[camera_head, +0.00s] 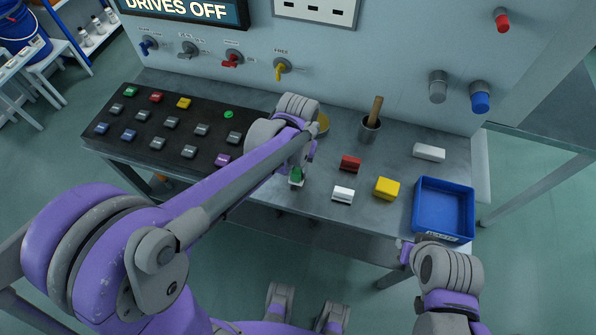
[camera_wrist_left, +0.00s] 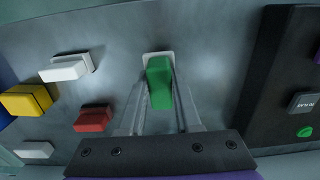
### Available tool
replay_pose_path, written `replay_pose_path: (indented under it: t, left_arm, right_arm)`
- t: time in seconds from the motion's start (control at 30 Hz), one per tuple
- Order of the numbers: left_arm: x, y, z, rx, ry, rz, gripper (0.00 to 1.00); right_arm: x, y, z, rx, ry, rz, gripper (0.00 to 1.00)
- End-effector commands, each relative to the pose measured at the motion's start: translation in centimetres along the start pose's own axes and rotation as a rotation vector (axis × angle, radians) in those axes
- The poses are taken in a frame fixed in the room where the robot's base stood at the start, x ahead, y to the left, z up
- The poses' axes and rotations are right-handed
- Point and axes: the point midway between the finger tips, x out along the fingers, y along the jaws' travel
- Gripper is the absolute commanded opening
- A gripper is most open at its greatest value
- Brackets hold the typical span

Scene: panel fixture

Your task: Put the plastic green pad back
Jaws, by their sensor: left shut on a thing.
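The green pad (camera_head: 297,173) is between the fingers of my left gripper (camera_head: 299,167), near the front edge of the grey table. A pale piece shows under the pad. In the left wrist view the green pad (camera_wrist_left: 159,84) stands between the two fingers (camera_wrist_left: 160,100), which are shut on it. I cannot tell whether it touches the table. The black button panel (camera_head: 196,115) is to the left, with a bare round green mark (camera_head: 228,114) in its back row. My right gripper (camera_head: 405,250) is in front of the table, away from the pads; its jaw state is unclear.
A red pad (camera_head: 350,163), a white pad (camera_head: 343,195), a yellow pad (camera_head: 387,188) and another white pad (camera_head: 429,152) lie to the right. A blue bin (camera_head: 443,209) is at the right end. A cup with a wooden handle (camera_head: 371,124) stands at the back.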

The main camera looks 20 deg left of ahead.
Motion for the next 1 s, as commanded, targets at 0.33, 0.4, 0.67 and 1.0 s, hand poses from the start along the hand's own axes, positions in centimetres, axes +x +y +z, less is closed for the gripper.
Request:
replay_pose_path:
  t: [0.33, 0.4, 0.67, 1.0]
  left_arm:
    - [1.8, 0.0, 0.0, 0.000, 0.000, 0.000, 0.00]
    - [1.8, 0.0, 0.0, 0.000, 0.000, 0.000, 0.00]
    - [2.1, 0.0, 0.0, 0.000, 0.000, 0.000, 0.57]
    - [1.6, 0.0, 0.0, 0.000, 0.001, 0.000, 0.62]
  right_arm:
    - [0.2, 0.0, 0.1, 0.000, -0.001, 0.000, 0.25]
    - [0.2, 0.0, 0.1, 0.000, -0.001, 0.000, 0.25]
    - [0.4, 0.0, 0.3, 0.000, -0.002, 0.000, 0.25]
    - [0.1, 0.0, 0.1, 0.000, 0.000, 0.000, 0.25]
